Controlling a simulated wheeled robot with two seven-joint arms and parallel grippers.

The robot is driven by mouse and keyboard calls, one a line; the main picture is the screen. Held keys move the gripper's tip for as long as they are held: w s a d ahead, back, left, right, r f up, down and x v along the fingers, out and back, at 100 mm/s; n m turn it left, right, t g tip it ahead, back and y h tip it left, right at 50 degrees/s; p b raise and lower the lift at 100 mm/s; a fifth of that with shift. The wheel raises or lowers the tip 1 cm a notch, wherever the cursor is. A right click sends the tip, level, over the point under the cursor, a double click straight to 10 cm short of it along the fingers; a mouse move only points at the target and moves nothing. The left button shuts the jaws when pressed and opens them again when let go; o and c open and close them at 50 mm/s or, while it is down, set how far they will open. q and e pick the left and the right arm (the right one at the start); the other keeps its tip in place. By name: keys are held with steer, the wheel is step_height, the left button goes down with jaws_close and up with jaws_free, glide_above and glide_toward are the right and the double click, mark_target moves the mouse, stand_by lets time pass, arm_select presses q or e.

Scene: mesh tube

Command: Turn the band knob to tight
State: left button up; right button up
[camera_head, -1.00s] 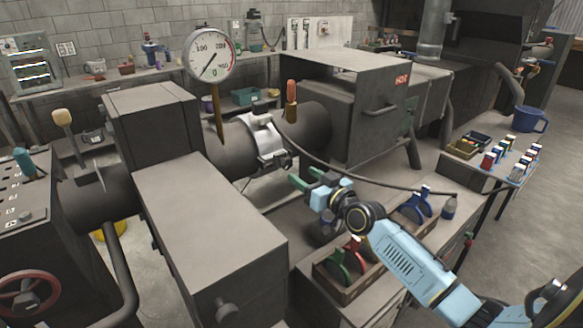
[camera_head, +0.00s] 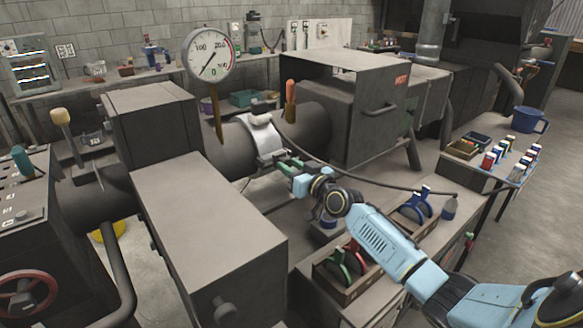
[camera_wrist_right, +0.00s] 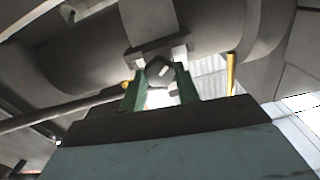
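The metal band (camera_head: 262,136) wraps around the dark horizontal tube, below and right of the round gauge. The band knob (camera_wrist_right: 158,72) shows in the right wrist view as a grey faceted piece under the clamp, between two green fingertips. My right gripper (camera_head: 287,164) reaches the band's lower right side in the head view. In the right wrist view the fingers (camera_wrist_right: 160,80) flank the knob closely and look shut on it. The knob is mostly hidden behind the fingers in the head view. My left gripper is not in view.
The gauge (camera_head: 209,53) stands above the tube on a stem. An orange-handled lever (camera_head: 290,92) rises just behind the band. A black cable runs right from the band area. A tray (camera_head: 347,292) with red and green clamps sits below my right arm.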

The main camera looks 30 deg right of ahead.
steer(key=c, duration=0.4)
steer(key=shift+c, duration=0.2)
steer(key=shift+m, duration=0.4)
steer(key=m, duration=0.3)
steer(key=shift+m, duration=2)
steer(key=o, duration=1)
steer(key=shift+c, duration=0.2)
